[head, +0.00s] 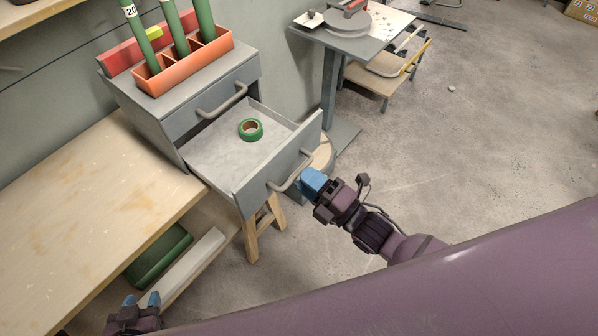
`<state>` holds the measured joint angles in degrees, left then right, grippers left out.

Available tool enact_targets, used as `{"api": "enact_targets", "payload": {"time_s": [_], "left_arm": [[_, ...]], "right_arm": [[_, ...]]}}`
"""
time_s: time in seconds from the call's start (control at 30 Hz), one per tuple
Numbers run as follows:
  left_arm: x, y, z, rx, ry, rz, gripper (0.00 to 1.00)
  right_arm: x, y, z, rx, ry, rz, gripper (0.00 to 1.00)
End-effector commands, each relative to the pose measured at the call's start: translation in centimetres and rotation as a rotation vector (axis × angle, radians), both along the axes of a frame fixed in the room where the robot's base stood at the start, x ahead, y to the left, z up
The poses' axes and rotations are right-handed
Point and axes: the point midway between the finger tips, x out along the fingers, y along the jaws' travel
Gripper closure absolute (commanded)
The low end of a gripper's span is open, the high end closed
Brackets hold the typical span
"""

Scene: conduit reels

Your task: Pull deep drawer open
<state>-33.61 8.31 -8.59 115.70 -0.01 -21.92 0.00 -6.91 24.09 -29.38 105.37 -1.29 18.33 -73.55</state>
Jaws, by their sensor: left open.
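The grey cabinet has a shallow upper drawer (213,106) that is shut and a deep lower drawer (226,158) that stands well out. A roll of green tape (250,129) lies on the lower drawer's pale floor. The lower drawer's front carries a grey bar handle (290,176). My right gripper (309,179) has its blue fingertips right beside the outer end of that handle. Whether they touch or enclose the bar is hidden from this angle. My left gripper (142,300) is low at the bottom left, its two blue fingertips apart and empty.
A wooden workbench (85,190) fills the left, with a green case (160,254) on its lower shelf. An orange holder (190,69) with green tubes stands on the cabinet. A wooden stool (265,228) is under the open drawer.

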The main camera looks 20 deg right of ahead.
Motion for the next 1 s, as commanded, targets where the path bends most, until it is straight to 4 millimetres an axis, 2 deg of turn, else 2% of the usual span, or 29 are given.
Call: {"api": "enact_targets", "payload": {"time_s": [0.2,0.4,0.6,1.0], "left_arm": [[-0.1,0.0,-0.1,0.0,0.002,0.0,0.57],[-0.1,0.0,-0.2,0.0,0.002,0.0,0.57],[0.0,0.0,-0.1,-0.001,0.0,-0.001,0.57],[0.1,0.0,-0.1,-0.001,-0.001,-0.001,0.57]], "right_arm": [[-3.3,-2.4,-0.9,-0.001,0.004,-0.001,0.64],[-5.3,-3.8,-1.3,0.0,0.001,-0.001,0.64],[-6.0,-4.3,-1.4,0.0,0.0,0.001,0.64],[-6.0,-4.3,-1.4,0.0,0.0,0.001,0.64]]}}
